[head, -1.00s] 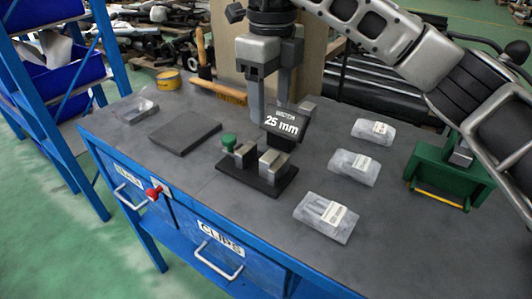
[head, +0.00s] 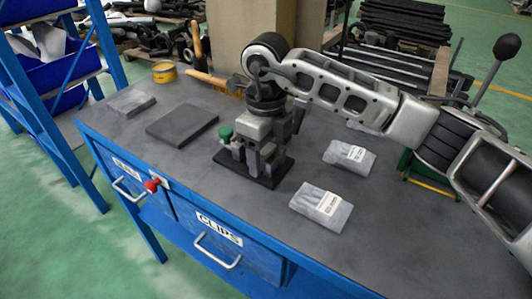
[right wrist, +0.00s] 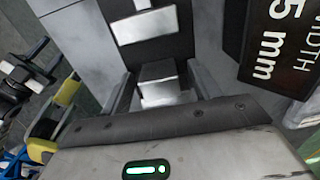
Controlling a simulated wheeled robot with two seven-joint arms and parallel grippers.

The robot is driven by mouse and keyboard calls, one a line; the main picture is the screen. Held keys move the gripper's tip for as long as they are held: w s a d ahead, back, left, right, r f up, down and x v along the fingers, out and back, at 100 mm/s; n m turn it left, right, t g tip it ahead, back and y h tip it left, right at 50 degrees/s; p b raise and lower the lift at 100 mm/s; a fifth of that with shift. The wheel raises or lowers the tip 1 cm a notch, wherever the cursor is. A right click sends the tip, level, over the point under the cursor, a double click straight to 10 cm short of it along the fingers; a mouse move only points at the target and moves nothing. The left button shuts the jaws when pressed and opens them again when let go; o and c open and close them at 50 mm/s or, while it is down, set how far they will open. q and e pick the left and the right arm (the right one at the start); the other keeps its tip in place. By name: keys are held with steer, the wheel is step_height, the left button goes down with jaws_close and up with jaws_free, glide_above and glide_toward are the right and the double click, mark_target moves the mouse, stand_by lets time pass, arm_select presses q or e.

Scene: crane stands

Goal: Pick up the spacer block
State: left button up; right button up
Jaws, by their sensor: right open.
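A small fixture with a black base (head: 284,171) and a green knob (head: 225,133) stands on the bench in the head view. My right gripper (head: 262,158) points down over its metal jaws and hides much of it. In the right wrist view, a small block with a dark top and bright face (right wrist: 158,72) shows between the two fingers of the right gripper (right wrist: 160,92). It looks like the spacer block; contact cannot be told. The fingers are open. My left gripper is not in view.
A black sign reading "5 mm" (right wrist: 280,45) is close beside the gripper in the wrist view. Bagged parts (head: 321,205) and (head: 349,157) lie right of the fixture. A dark flat plate (head: 182,125) lies left. The bench front is clear.

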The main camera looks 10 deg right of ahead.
steer(key=c, duration=1.2)
